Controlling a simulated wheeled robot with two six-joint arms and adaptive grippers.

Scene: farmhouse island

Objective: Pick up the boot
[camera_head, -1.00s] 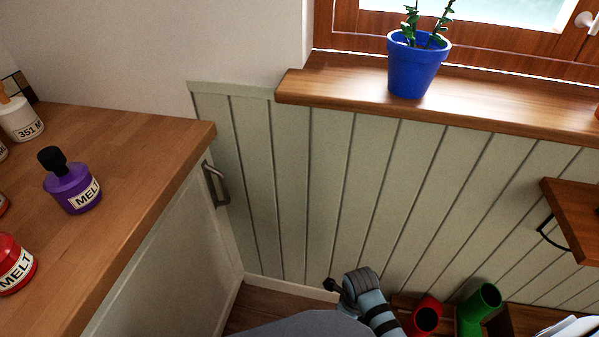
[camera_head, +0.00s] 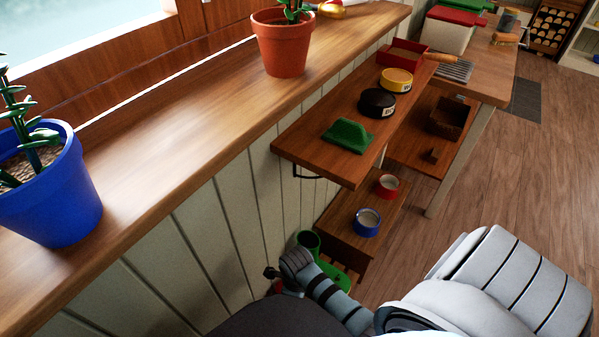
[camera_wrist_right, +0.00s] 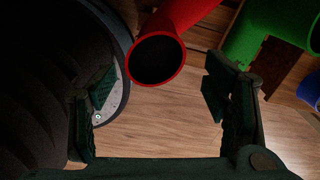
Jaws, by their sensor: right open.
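A red boot (camera_wrist_right: 175,28) shows in the right wrist view with its round dark opening facing the camera. A green boot (camera_wrist_right: 248,38) lies to its right, partly cut off by the top edge. In the head view the green boot (camera_head: 309,241) stands low by the panelled wall, partly hidden by my arm. Only a sliver of red shows beside it there. My right gripper (camera_wrist_right: 160,105) is open and empty, its fingers spread to either side below the red boot's opening. Wooden floor shows between them. My left gripper is not in view.
A wooden shelf (camera_head: 300,143) with a green block and round tins juts from the wall above the boots. A low bench (camera_head: 382,221) carries a blue-rimmed and a red-rimmed container. A windowsill (camera_head: 190,148) holds potted plants. Open floor (camera_head: 520,190) lies to the right.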

